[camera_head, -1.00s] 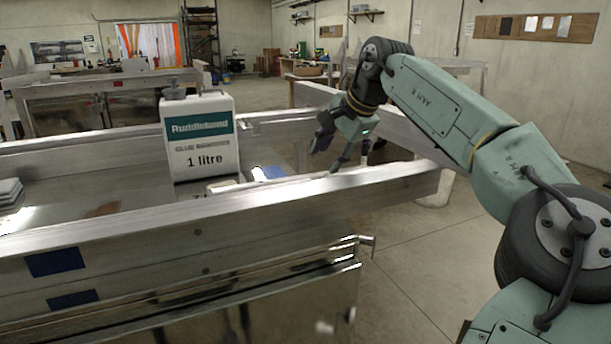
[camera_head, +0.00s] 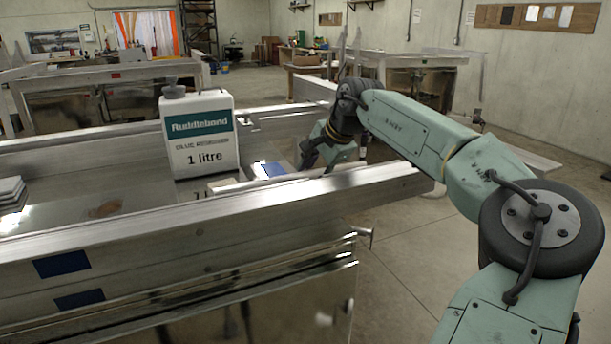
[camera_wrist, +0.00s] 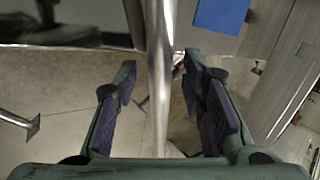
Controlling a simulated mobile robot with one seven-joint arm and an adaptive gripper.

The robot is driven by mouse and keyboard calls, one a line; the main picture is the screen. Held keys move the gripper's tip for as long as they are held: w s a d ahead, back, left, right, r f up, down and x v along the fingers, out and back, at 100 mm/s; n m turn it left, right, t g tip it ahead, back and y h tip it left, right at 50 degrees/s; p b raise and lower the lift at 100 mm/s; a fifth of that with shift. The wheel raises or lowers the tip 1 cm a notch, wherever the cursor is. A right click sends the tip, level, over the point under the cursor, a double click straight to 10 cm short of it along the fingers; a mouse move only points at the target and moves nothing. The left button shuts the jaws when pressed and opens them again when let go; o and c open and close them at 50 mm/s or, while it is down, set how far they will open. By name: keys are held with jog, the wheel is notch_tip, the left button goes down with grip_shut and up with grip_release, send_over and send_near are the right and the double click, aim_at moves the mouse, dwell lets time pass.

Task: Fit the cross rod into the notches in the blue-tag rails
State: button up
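In the wrist view my gripper (camera_wrist: 160,66) is open, with dark pads on both sides of a round metal rod (camera_wrist: 160,100). The rod runs lengthwise between the fingers, with a gap on each side. In the head view my gripper (camera_head: 309,158) is low behind the near aluminium rail (camera_head: 215,220); the rail and my arm hide the rod there. The near rail bears a blue tag (camera_head: 62,264). Another blue patch (camera_head: 270,169) lies beyond it, and a blue patch also shows in the wrist view (camera_wrist: 220,14). I cannot make out any notches.
Stacked grey plates (camera_head: 11,194) lie at far left. A far rail (camera_head: 80,143) runs behind the bottle. Open concrete floor (camera_head: 420,270) lies at right.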

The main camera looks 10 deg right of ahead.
grip_shut()
jog(key=shift+r, duration=0.1)
dwell(0.6)
